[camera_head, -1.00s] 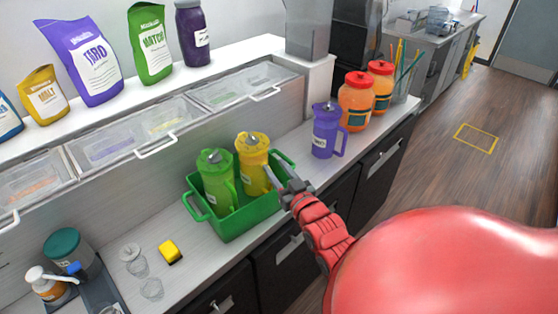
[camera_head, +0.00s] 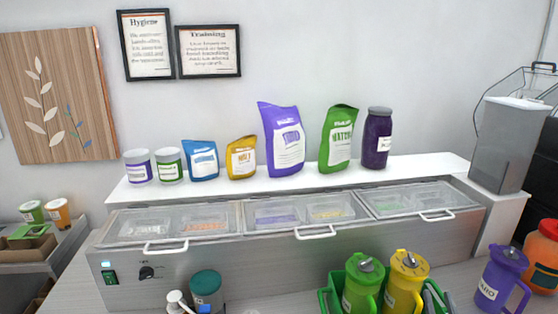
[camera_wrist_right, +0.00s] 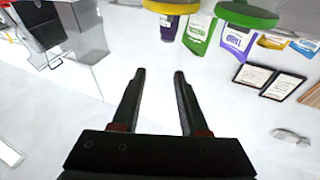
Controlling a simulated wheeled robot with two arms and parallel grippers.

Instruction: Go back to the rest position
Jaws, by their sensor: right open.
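My right gripper (camera_wrist_right: 160,76) is open, with nothing between its two dark fingers in the right wrist view. The yellow pitcher and the green pitcher (camera_head: 362,287) stand upright in the green caddy (camera_head: 325,300), cut off by the lower edge. The wrist view appears upside down, with yellow (camera_wrist_right: 172,6) and green (camera_wrist_right: 247,13) round parts at its top. My left gripper is not in view.
A purple pitcher (camera_head: 499,280) and an orange jar (camera_head: 542,256) stand at right. Lidded bins (camera_head: 290,212) lie behind the caddy, below a shelf (camera_head: 225,184) of pouches and jars. A teal-lidded container (camera_head: 206,285) stands at lower left.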

